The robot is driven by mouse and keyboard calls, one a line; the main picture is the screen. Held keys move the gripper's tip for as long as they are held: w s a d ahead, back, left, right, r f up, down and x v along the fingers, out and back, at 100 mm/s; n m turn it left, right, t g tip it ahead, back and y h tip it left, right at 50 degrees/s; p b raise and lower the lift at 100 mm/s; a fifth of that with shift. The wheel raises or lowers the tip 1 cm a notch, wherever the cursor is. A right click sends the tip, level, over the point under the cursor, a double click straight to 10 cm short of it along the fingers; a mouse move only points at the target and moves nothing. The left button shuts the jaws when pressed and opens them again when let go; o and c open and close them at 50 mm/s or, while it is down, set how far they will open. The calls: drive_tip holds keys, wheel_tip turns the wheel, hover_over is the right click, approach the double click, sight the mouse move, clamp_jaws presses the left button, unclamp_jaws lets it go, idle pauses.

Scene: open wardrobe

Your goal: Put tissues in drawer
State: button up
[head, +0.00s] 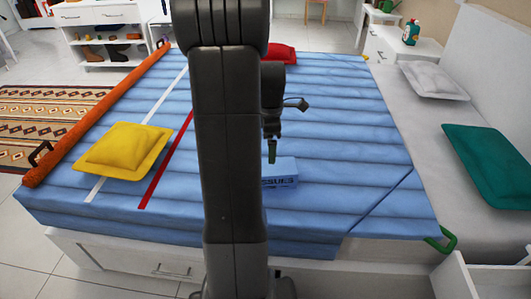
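A blue box of tissues (283,176), with white lettering partly showing, lies on the blue bed cover. My arm hides its left side. My gripper (272,151) points down at the box's far top edge, partly behind my arm. One greenish finger shows; I cannot tell whether it touches the box or whether the gripper is open. A closed white drawer (150,265) with a handle is in the bed's front. At the lower right, a white box-like piece (490,280) that looks like an open drawer is cut off by the frame edge.
A yellow cushion (123,150) and an orange roll (95,118) lie on the left of the bed, and a red cushion (281,53) at the back. A grey bench with white (433,80) and teal cushions (490,160) stands right. The cover right of the box is clear.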

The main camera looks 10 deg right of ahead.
sight(272, 166)
drive_tip(key=f, duration=0.3)
drive_tip(key=f+b, duration=0.1)
drive_tip(key=f, duration=0.1)
drive_tip(key=f+b, duration=0.1)
drive_tip(key=f, duration=0.2)
drive_tip(key=shift+w+d+f, duration=0.1)
drive_tip(key=shift+w+f, duration=0.15)
drive_tip(key=shift+f, duration=0.05)
drive_tip(key=f, duration=0.1)
drive_tip(key=f+b, duration=0.1)
drive_tip(key=f, duration=0.1)
drive_tip(key=f+b, duration=0.1)
drive_tip(key=f, duration=0.1)
drive_tip(key=shift+d+f, duration=0.1)
drive_tip(key=shift+d, duration=0.2)
drive_tip(key=c, duration=1.3)
